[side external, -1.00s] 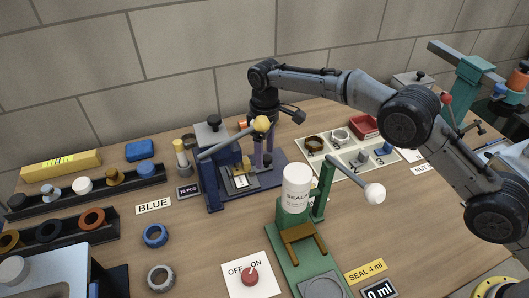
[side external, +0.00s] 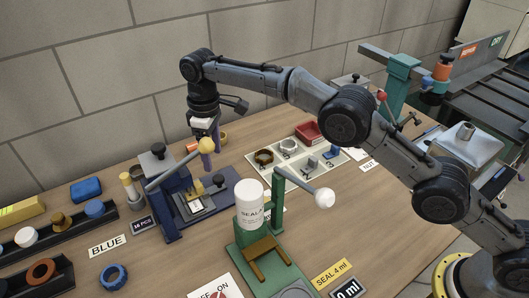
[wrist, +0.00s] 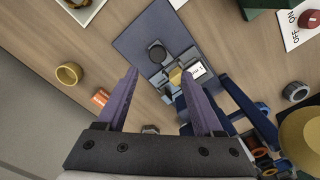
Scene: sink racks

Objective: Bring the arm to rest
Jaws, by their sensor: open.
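My gripper (side external: 208,160) hangs above the back of the blue press (side external: 185,205), behind its lever with the yellow ball knob (side external: 208,145). In the wrist view my gripper (wrist: 160,72) has its two purple fingers wide apart with nothing between them. The press's blue base plate (wrist: 150,28) lies below and beyond the fingertips. The fingers look clear of the press. My arm reaches from the right side across the back of the bench, its forearm raised above the table. The lever knob (wrist: 302,138) is large and close at the lower right of the wrist view.
A green press (side external: 276,215) with a white-ball lever and a white SEAL bottle (side external: 250,205) stands in front. A parts tray (side external: 285,163) and red bin (side external: 308,132) lie right of the blue press. A gold ring (wrist: 69,73) and orange piece (wrist: 101,97) lie near the gripper.

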